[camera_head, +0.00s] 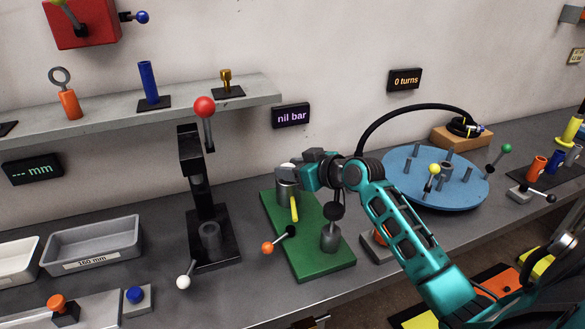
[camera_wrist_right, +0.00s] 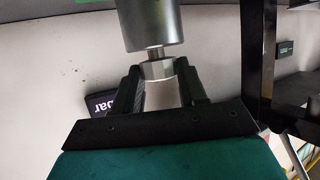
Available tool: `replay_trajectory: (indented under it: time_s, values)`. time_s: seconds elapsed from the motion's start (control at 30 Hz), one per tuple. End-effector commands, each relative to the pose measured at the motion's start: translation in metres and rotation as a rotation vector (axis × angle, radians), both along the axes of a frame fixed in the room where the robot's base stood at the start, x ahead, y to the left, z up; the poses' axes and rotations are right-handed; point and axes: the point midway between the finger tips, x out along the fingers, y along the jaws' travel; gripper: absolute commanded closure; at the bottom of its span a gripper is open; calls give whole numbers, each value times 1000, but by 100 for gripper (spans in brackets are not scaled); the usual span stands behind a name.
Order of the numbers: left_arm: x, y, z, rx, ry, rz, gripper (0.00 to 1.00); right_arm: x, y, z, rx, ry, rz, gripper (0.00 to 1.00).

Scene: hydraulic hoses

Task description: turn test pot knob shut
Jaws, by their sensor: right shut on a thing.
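The test pot (camera_head: 286,194) is a grey cylinder standing on the green base plate (camera_head: 318,255). My right gripper (camera_head: 292,170) reaches across from the right to the top of the pot. In the right wrist view the pot (camera_wrist_right: 151,27) hangs down from the top edge of the picture. A short stem joins it to the silver knob (camera_wrist_right: 158,88). The dark fingers of my right gripper (camera_wrist_right: 160,85) stand on both sides of the knob and are shut on it. The gripper hides part of the knob in the head view. My left gripper is not in view.
The green plate also carries a lever with an orange ball (camera_head: 267,248) and a second grey cylinder (camera_head: 331,240). A black press (camera_head: 212,240) with a red-balled lever stands left. A blue round table (camera_head: 420,195) stands right. A wall display (camera_head: 291,116) reads "nil bar".

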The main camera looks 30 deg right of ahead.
Motion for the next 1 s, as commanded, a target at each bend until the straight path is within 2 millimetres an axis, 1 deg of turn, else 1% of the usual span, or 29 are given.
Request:
replay_trajectory:
  time_s: [0.07, 0.1, 0.33, 0.37, 0.6, 0.73, 0.87, 1.0]
  values:
    - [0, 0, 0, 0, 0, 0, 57, 0, 0, 0, 0, 2, 0, 89]
    - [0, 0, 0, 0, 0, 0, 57, 0, 0, 0, 0, 2, 0, 56]
    - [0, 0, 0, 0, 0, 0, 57, 0, 0, 0, 0, 2, 1, 34]
    - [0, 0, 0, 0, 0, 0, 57, 0, 0, 0, 0, 2, 1, 33]
    - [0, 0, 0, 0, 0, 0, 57, -1, 0, 0, -1, 1, 1, 33]
    - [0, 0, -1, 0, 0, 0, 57, -9, -3, 2, -2, 3, 1, 33]
    - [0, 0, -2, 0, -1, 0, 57, -27, -6, 10, -5, 1, 3, 33]
    - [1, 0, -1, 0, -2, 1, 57, -56, -12, 22, -6, 4, 2, 33]
